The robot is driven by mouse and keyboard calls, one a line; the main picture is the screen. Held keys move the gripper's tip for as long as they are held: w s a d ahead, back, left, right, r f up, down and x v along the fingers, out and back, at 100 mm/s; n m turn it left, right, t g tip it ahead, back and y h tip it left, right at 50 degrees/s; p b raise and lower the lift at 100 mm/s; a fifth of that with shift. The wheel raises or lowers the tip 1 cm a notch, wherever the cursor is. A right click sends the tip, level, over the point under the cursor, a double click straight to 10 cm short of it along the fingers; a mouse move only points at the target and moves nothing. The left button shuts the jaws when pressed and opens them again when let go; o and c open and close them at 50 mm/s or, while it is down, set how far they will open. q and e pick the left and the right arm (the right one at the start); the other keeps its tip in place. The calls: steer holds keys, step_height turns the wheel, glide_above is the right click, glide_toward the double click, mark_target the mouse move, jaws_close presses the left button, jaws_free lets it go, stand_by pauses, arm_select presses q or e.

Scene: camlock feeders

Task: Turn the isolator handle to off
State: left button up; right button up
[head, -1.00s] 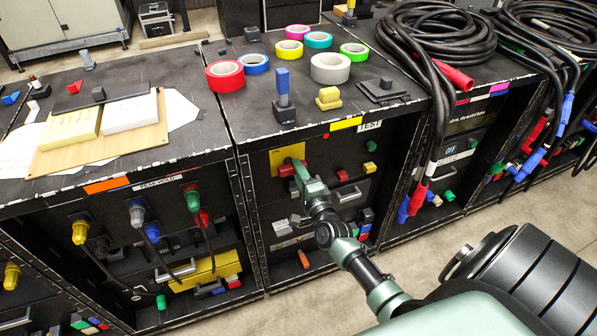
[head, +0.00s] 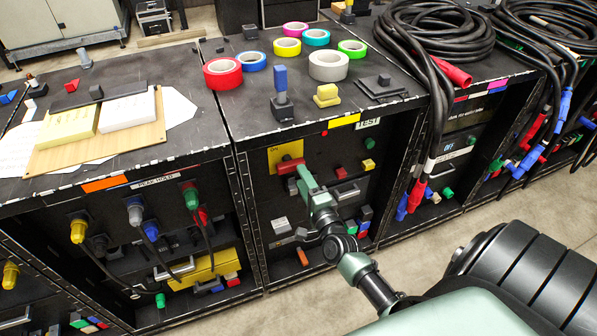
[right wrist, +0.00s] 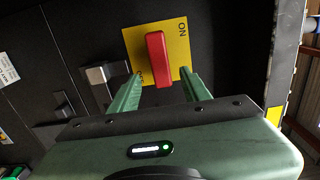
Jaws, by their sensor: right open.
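The isolator handle is a red bar (right wrist: 157,58) on a yellow plate (right wrist: 132,45) marked ON, set in the black panel of the middle cabinet. In the head view the red handle (head: 287,166) and yellow plate (head: 277,155) show just beyond my right gripper (head: 302,172). In the right wrist view my right gripper (right wrist: 163,80) is open, with one green finger on each side of the handle's near end. I cannot tell whether the fingers touch it. A second word on the plate is partly hidden by a finger. My left gripper is not in view.
A metal handle (head: 347,195) and coloured buttons sit right of the isolator on the same panel. Tape rolls (head: 223,73) lie on the cabinet top. Black cables (head: 425,100) hang at the right. Floor (head: 440,250) is open in front.

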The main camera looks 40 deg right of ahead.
steer(key=v, duration=0.3)
steer(key=shift+f, duration=0.1)
stand_by(0.4)
steer(key=s+a+f+n+g+y, duration=0.1)
steer(key=s+a+f+n+g, duration=0.3)
steer(key=f, duration=0.6)
steer(key=s+a+f+n+g+y, duration=0.1)
steer(key=s+a+f+n+y, duration=0.2)
steer(key=s+f, duration=0.5)
steer(key=s+a+f+n+g, duration=0.25)
steer(key=f+n, duration=0.25)
steer(key=f, duration=0.7)
steer(key=s+a+f+n+g, duration=0.1)
steer(key=s+f+n+g, duration=0.2)
steer(key=s, duration=0.6)
steer(key=s+a+f+n+g, duration=0.1)
steer(key=s+f+n+g, duration=0.2)
steer(key=s+f, duration=0.4)
steer(key=s+a+f+n+g, duration=0.1)
steer(key=s+f+n+g, duration=0.2)
steer(key=s, duration=1)
step_height(320, 180, down, 2)
steer(key=shift+a+f+n, duration=0.1)
steer(key=shift+a+n, duration=0.25)
steer(key=shift+n, duration=0.85)
